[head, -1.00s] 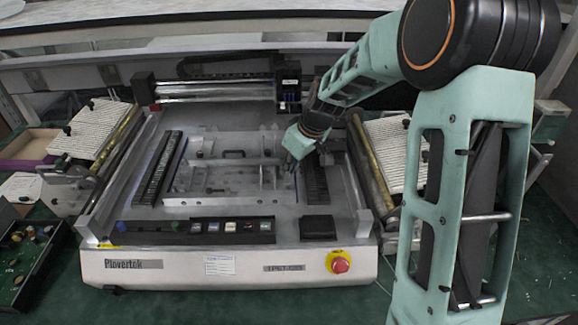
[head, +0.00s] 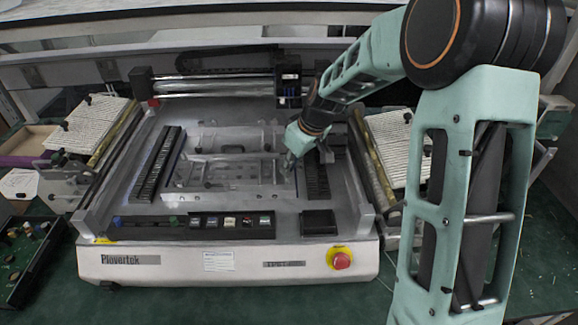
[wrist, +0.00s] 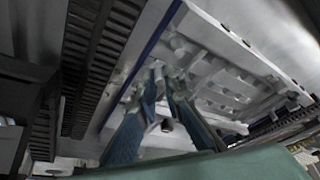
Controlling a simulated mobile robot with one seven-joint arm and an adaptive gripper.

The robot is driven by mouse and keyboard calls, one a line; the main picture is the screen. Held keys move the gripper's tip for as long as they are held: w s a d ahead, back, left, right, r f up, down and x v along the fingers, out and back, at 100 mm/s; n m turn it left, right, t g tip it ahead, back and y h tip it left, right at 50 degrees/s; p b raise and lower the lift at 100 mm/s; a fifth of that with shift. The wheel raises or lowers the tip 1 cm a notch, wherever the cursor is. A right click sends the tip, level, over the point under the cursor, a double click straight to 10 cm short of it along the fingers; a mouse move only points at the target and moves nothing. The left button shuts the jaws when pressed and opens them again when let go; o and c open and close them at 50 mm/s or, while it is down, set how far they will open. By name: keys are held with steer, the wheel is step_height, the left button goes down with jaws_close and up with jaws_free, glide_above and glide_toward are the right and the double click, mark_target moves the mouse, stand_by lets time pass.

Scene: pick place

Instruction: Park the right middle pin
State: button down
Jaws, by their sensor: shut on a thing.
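My gripper (head: 288,170) is at the right edge of the clear-and-grey fixture plate (head: 215,185) in the middle of the machine bed. In the wrist view the two blue-grey fingers (wrist: 165,76) reach down close together at the fixture's edge. They are shut on a small part at their tips, taken to be the right middle pin. The fingertips and blur hide most of the pin, so I cannot tell whether it is seated or lifted.
Dark slotted rails stand left (head: 158,165) and right (head: 317,180) of the fixture. A gantry (head: 215,88) crosses behind. A button panel (head: 232,224) and red stop button (head: 340,261) are in front.

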steer(key=shift+f, duration=0.1)
stand_by(0.5)
stand_by(0.3)
steer(key=c, duration=2)
jaws_free()
steer(key=c, duration=0.3)
step_height(320, 180, up, 7)
steer(key=p, duration=0.3)
steer(key=shift+p, duration=0.3)
